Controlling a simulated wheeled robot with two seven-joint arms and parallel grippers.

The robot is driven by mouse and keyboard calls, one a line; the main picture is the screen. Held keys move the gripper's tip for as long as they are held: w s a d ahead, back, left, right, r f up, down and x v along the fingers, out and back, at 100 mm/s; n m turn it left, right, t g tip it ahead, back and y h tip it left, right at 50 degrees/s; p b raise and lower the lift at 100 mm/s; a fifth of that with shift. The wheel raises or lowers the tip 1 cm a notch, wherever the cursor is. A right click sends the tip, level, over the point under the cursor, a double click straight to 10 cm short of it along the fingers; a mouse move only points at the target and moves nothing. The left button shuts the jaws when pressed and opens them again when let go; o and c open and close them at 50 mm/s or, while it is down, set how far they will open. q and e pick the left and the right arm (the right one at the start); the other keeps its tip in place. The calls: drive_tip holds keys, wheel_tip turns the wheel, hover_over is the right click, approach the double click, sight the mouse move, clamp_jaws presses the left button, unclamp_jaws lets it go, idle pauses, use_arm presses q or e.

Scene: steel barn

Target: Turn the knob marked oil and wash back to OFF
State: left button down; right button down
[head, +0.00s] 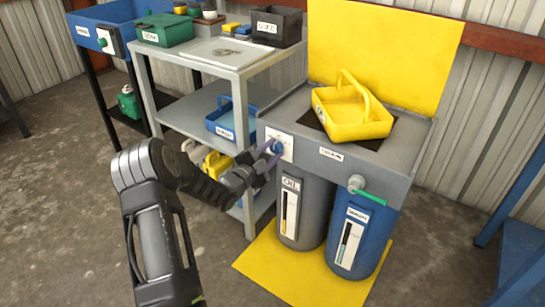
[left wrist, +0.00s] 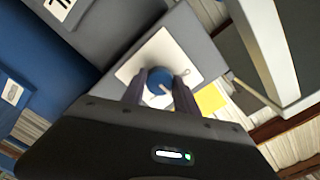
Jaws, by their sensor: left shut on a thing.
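A blue knob (head: 278,147) sits on a white plate (head: 288,151) at the front left of the grey washing station (head: 400,150). The plate's lettering is too small to read. My left gripper (head: 268,157) reaches it from the left, its fingers closed on the knob's sides. In the left wrist view the blue knob (left wrist: 158,80) shows between the two fingers, with the white plate (left wrist: 172,56) behind it. A small pale pointer shows on the knob; which mark it faces I cannot tell. My right gripper is not in view.
Below the station stand a grey OIL drum (head: 304,212) and a blue drum (head: 360,238) on a yellow mat (head: 262,262). A yellow basket (head: 360,126) sits on top. A grey shelf cart (head: 240,70) stands close on the left. Open floor lies at front left.

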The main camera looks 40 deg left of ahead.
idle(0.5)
use_arm(q)
drive_tip(key=c, duration=0.9)
unclamp_jaws()
drive_tip(key=shift+c, duration=0.2)
drive_tip(key=s, duration=0.7)
drive_tip(key=shift+s+p, duration=0.4)
drive_tip(key=shift+d, duration=0.1)
